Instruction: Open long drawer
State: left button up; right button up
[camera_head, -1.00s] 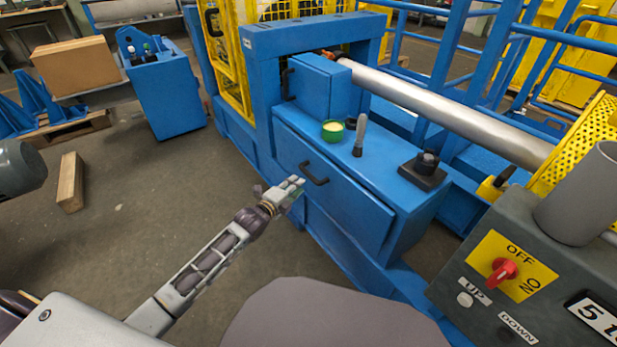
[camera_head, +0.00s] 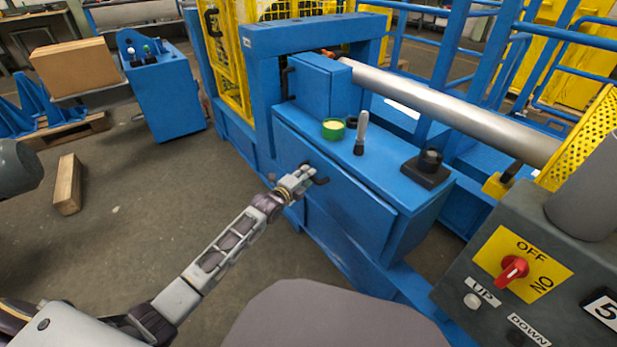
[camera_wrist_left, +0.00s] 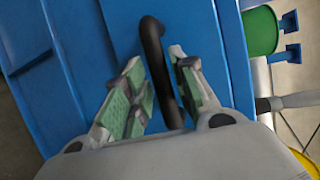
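The long drawer (camera_head: 345,203) is the blue front panel of the machine in the head view, and it looks shut. Its black handle (camera_head: 321,180) is partly hidden behind my left gripper (camera_head: 295,182). In the left wrist view the handle (camera_wrist_left: 158,70) runs between the two green-padded fingers of the left gripper (camera_wrist_left: 157,75). The fingers are open, one on each side of the handle, with a gap visible. The drawer's blue face (camera_wrist_left: 95,40) fills the background there. My right gripper is not in view.
A grey control box (camera_head: 540,270) stands at the right. A wooden block (camera_head: 67,185) lies on the floor at left. The floor before the drawer is clear.

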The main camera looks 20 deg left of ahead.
pick_arm(q)
jog(key=shift+x, duration=0.85)
grip_shut()
